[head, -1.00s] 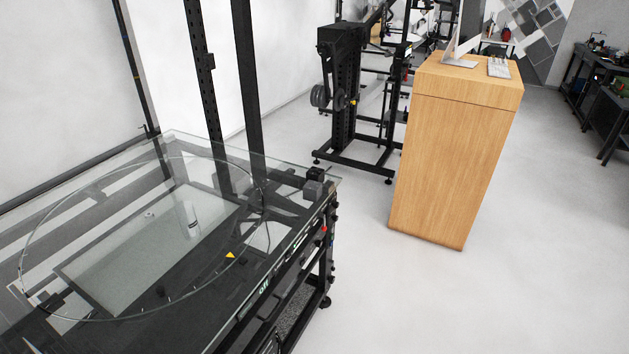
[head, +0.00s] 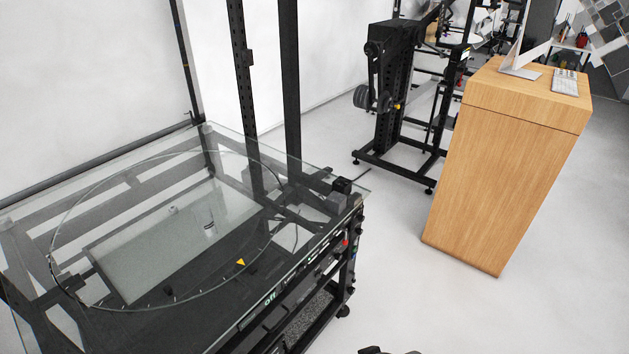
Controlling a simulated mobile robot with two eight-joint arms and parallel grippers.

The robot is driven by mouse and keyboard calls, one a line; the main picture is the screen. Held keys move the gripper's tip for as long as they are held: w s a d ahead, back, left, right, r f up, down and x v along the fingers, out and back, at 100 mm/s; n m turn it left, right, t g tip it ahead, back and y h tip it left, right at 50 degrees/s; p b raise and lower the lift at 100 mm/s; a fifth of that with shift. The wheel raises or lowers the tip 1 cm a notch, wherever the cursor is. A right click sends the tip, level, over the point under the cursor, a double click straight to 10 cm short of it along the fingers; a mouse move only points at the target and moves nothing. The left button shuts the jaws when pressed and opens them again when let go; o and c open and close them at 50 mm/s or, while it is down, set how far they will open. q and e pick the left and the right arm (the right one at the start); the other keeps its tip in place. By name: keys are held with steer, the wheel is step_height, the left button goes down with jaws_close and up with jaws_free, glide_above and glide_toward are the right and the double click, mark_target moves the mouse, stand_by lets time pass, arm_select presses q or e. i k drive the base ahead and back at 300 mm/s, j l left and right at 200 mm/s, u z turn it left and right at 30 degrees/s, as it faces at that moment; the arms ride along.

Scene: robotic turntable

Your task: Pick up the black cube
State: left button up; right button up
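A small black cube (head: 343,185) sits on the glass top of the turntable (head: 120,163), at its far right corner. A grey cube (head: 337,202) is just in front of it, very close; I cannot tell if they touch. A round glass disc outline shows on the turntable, to the left of the cubes. No gripper fingers can be made out in the head view. A small dark shape shows at the bottom edge, right of the middle, maybe part of my own arm.
A wooden desk (head: 500,180) with a monitor (head: 530,40) and keyboard (head: 565,81) stands at the right. A black rack (head: 390,90) stands behind. Black posts (head: 290,80) rise behind the turntable. The floor (head: 400,270) between turntable and desk is clear.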

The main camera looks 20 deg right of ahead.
mark_target(342, 185)
steer(key=i+l+u, duration=0.2)
steer(key=l, duration=0.3)
steer(key=l+u, duration=0.25)
steer(key=l, duration=0.3)
steer(key=i+l, duration=0.1)
steer(key=l, duration=0.6)
steer(key=i+l+u, duration=0.15)
steer(key=l, duration=1.3)
steer(key=i+l, duration=0.55)
steer(key=i+j+u, duration=0.05)
